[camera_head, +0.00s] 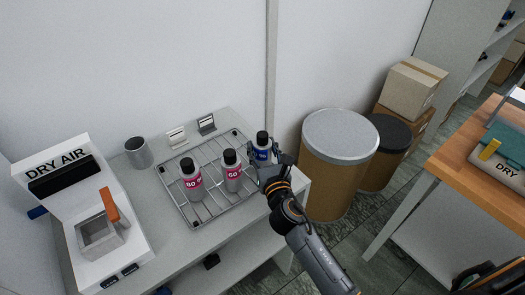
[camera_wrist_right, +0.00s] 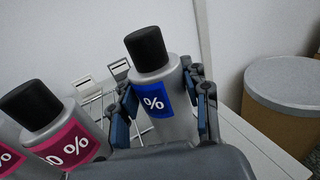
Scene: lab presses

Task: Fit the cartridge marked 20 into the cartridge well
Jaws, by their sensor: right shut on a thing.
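A grey cartridge with a black cap and a blue label (camera_head: 262,150) is at the right end of the wire rack. My right gripper (camera_head: 266,167) is shut around its body, and the cartridge looks upright. In the right wrist view the cartridge (camera_wrist_right: 152,70) is between the two fingers (camera_wrist_right: 165,108); only "%" reads on its label, the number is hidden. Two cartridges with pink labels marked 60, the left one (camera_head: 191,178) and the middle one (camera_head: 232,170), stand on the rack. The white DRY AIR machine (camera_head: 62,160) has a square opening (camera_head: 100,238) beside an orange lever. My left gripper is out of view.
The wire rack (camera_head: 211,213) lies on a grey bench (camera_head: 150,212). A metal cup (camera_head: 138,153) and two small label holders (camera_head: 177,138) stand behind it. A drum (camera_head: 340,140) is right of the bench. A wooden table (camera_head: 455,155) holds a teal-topped DRY device (camera_head: 500,147).

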